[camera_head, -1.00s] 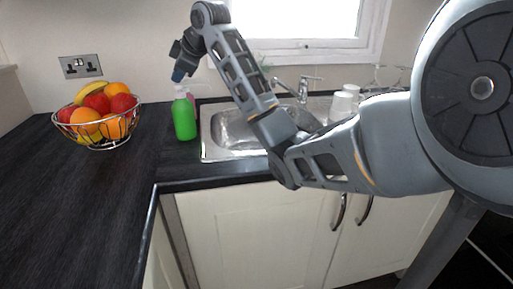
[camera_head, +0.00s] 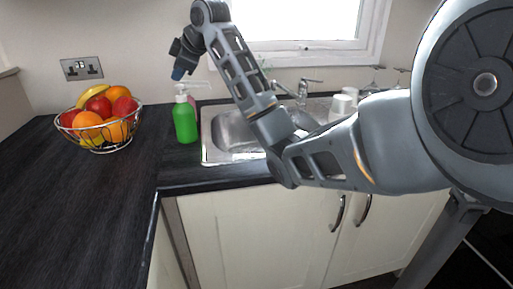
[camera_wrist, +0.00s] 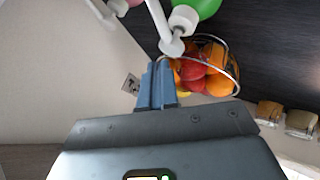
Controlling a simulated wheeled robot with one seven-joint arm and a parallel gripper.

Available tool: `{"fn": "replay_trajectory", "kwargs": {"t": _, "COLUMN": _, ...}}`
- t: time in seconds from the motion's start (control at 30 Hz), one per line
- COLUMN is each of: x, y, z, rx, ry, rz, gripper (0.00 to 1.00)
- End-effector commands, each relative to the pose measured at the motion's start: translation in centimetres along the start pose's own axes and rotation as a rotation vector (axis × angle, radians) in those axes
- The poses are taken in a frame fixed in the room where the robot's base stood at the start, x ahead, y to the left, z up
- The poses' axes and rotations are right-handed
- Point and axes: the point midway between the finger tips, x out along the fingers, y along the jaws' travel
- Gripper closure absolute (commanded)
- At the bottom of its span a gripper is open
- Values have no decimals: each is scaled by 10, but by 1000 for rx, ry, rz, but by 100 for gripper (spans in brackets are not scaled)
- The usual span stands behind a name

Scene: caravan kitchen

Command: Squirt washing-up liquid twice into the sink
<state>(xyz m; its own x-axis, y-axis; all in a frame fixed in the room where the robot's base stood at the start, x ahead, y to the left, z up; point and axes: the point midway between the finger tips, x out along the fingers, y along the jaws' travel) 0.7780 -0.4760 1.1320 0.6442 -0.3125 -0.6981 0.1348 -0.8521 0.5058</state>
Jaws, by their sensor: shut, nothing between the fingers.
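The green washing-up liquid bottle (camera_head: 185,122) with a white pump top (camera_head: 181,91) stands upright on the worktop just left of the sink (camera_head: 226,133). My gripper (camera_head: 178,75) is above the pump top, with its fingers shut and pointing down. In the wrist view my blue fingertips (camera_wrist: 157,72) are shut together, close to the white pump (camera_wrist: 172,46). I cannot tell whether they touch it. Part of the green bottle (camera_wrist: 205,8) shows at the top of that view. My arm hides part of the sink.
A wire fruit bowl (camera_head: 133,124) stands left of the bottle; it also shows in the wrist view (camera_wrist: 237,72). The tap (camera_head: 302,90) and white cups (camera_head: 341,106) are behind and right of the sink. The dark worktop (camera_head: 75,200) is clear at the front left.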

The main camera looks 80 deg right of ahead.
Motion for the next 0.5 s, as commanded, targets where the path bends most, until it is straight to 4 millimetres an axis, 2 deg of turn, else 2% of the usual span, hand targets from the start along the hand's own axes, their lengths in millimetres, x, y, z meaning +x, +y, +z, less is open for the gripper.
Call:
{"fn": "replay_trajectory", "kwargs": {"t": 0.03, "x": -7, "y": 5, "z": -5, "rx": 0, "ry": 0, "rz": 0, "gripper": 100}}
{"fn": "replay_trajectory", "kwargs": {"t": 0.5, "x": -35, "y": 26, "z": -26, "rx": -1, "ry": 1, "rz": 1, "gripper": 100}}
